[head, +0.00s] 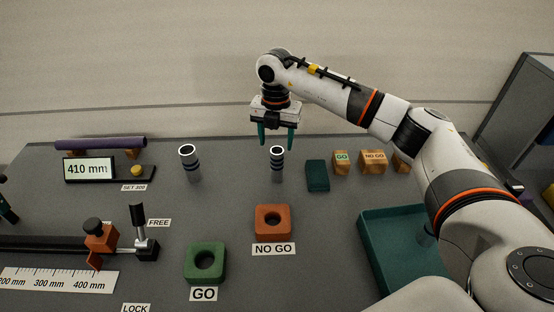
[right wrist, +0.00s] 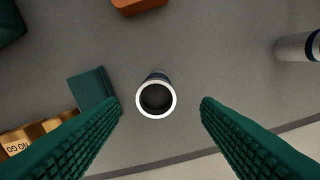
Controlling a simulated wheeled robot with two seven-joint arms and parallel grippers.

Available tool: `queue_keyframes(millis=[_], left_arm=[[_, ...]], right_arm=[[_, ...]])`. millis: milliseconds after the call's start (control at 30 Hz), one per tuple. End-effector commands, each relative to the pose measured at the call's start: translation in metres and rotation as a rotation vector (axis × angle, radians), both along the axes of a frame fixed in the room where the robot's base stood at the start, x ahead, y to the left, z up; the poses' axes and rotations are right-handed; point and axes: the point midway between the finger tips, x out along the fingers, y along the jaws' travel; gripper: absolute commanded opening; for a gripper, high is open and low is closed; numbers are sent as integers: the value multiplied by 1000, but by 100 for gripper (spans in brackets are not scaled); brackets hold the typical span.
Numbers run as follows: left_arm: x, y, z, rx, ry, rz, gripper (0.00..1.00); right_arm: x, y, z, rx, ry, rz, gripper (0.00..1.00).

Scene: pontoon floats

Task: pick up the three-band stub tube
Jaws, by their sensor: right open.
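A short upright grey stub tube with dark bands (head: 277,165) stands on the table below my right gripper; I cannot count its bands surely. In the right wrist view its white-rimmed open top (right wrist: 156,99) lies between the fingers. My right gripper (head: 276,138) is open and empty, pointing down above the tube, its green fingers (right wrist: 162,108) apart on either side and not touching it. A second banded tube (head: 190,165) stands upright to the left and shows at the right of the wrist view (right wrist: 297,47). A dark teal piece at the left edge may be my left gripper.
A dark green block (head: 317,176) stands close right of the tube, beside wooden GO and NO GO blocks (head: 372,161). An orange ring block (head: 272,236) and a green ring block (head: 205,276) lie nearer. A teal tray (head: 382,258) is at right, a purple tube (head: 100,143) at back left.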

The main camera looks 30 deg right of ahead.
Motion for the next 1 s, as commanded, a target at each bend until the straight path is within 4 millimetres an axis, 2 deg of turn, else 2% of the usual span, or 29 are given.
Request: queue_keyframes(millis=[267,433,600,867,1000], left_arm=[[6,0,11,-1,-10,1,57],[15,-1,27,-2,-23,2,57],[15,-1,30,-3,-24,2,57],[12,-3,28,-4,-20,2,57],[11,-3,28,-4,-18,2,57]], right_arm=[[-2,0,-23,-1,2,1,58],[-8,0,-46,-1,5,1,58],[-7,1,-67,1,1,1,58],[-7,1,-70,0,0,1,58],[-7,1,-70,0,0,1,35]])
